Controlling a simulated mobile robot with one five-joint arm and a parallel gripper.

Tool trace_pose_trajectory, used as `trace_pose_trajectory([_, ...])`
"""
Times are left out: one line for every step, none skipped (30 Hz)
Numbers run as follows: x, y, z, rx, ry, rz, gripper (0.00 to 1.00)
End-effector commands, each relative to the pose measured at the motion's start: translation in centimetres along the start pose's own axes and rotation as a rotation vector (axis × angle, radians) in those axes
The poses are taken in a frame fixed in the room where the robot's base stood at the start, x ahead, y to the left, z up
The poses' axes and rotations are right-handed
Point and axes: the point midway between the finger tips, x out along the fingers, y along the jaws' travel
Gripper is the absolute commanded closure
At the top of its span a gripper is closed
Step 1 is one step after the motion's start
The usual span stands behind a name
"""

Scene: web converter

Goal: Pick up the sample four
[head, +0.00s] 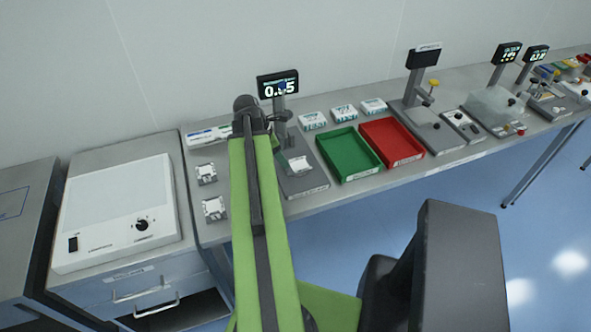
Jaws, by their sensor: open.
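No single item in the head view carries a readable mark that tells it apart as sample four. Two small whitish square pieces with dark details lie on the bench left of my green arm, an upper one (206,173) and a lower one (214,208). A small white piece (300,163) rests on the plate of the gauge (304,185) just right of my arm. My arm reaches over the bench's left part and hides some of it. Its far end is dark, and I can make out no gripper fingers there.
A green tray (349,176) and a red tray (419,155) sit right of the gauge. Several small labelled boxes (343,112) stand behind them. A white light panel (117,205) is at left. More gauges (430,130) fill the right. Blue floor (400,215) is open in front.

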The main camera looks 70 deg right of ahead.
Motion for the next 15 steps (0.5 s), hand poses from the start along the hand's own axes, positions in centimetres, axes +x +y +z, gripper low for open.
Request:
trace_pose_trajectory([1.6, 0.0, -0.3, 0.001, 0.0, 0.0, 0.44])
trace_pose_trajectory([2.2, -0.1, -0.4, 0.002, 0.0, 0.0, 0.44])
trace_pose_trajectory([2.9, -0.1, -0.4, 0.001, 0.0, 0.0, 0.44])
trace_pose_trajectory([3.5, -0.1, -0.4, 0.001, 0.0, 0.0, 0.44])
trace_pose_trajectory([3.9, -0.1, -0.4, 0.001, 0.0, 0.0, 0.44])
trace_pose_trajectory([4.3, -0.1, -0.4, 0.0, 0.0, 0.0, 0.44])
trace_pose_trajectory([4.4, -0.1, -0.3, 0.0, 0.0, 0.0, 0.44])
trace_pose_trajectory([4.5, -0.1, -0.3, 0.0, 0.0, 0.0, 0.44])
trace_pose_trajectory([4.4, -0.1, -0.2, -0.001, 0.0, 0.0, 0.44])
trace_pose_trajectory([4.2, -0.1, -0.1, -0.001, 0.0, 0.0, 0.44])
trace_pose_trajectory([4.2, -0.1, -0.1, -0.001, 0.0, 0.0, 0.44])
trace_pose_trajectory([4.1, -0.1, -0.1, -0.001, 0.0, 0.0, 0.44])
trace_pose_trajectory([4.1, -0.1, -0.1, -0.001, 0.0, 0.0, 0.44])
trace_pose_trajectory([4.1, -0.1, -0.1, -0.001, 0.0, 0.0, 0.45])
trace_pose_trajectory([4.1, -0.1, -0.1, -0.001, 0.0, 0.0, 0.5])
